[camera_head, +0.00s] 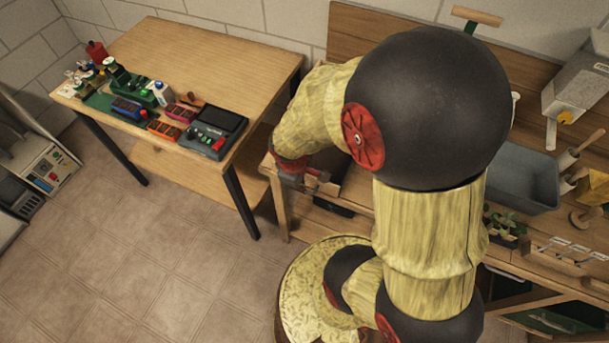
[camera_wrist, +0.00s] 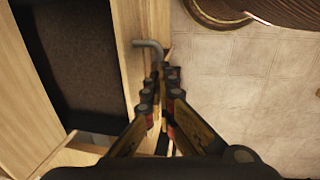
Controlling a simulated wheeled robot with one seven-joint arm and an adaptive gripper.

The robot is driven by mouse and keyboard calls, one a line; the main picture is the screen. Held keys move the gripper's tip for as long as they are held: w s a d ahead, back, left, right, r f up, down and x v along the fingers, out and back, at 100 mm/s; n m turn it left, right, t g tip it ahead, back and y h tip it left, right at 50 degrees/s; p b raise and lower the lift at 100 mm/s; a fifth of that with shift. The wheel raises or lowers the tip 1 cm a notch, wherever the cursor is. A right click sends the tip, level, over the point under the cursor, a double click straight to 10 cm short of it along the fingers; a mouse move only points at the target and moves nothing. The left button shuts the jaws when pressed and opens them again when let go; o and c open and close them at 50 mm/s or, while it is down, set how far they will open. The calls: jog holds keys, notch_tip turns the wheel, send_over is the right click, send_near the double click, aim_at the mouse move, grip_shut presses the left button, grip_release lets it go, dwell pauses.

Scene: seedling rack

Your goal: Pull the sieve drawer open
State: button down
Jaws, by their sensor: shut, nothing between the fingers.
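The sieve drawer shows in the wrist view as a pale wooden front board (camera_wrist: 130,18) beside a dark mesh-like panel (camera_wrist: 75,50). A bent grey handle (camera_wrist: 149,44) sticks out from the front board toward the tiled floor side. My gripper (camera_wrist: 161,75) is shut and empty, its fingertips right by the bent end of the handle. I cannot tell whether they touch it. In the head view my arm covers most of the drawer area at the bench's left end.
A wooden table (camera_head: 220,62) with small tools and boxes stands to the left, apart from the bench. A grey bin (camera_head: 522,180) and seedlings (camera_head: 505,225) are on the bench at right. Tiled floor (camera_head: 150,255) is open at lower left.

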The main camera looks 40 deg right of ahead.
jog(key=c, duration=2.5)
grip_release()
jog(key=shift+s+a+f, duration=0.15)
jog(key=shift+s+f, duration=0.2)
jog(key=shift+o, duration=0.9)
jog(key=o, duration=0.4)
jog(key=shift+w, duration=0.1)
jog(key=shift+c, duration=0.2)
jog(key=shift+w+r, duration=0.1)
jog(key=shift+r, duration=0.05)
notch_tip(320, 180, up, 12)
jog(key=a, duration=0.1)
jog(key=shift+s+a, duration=0.4)
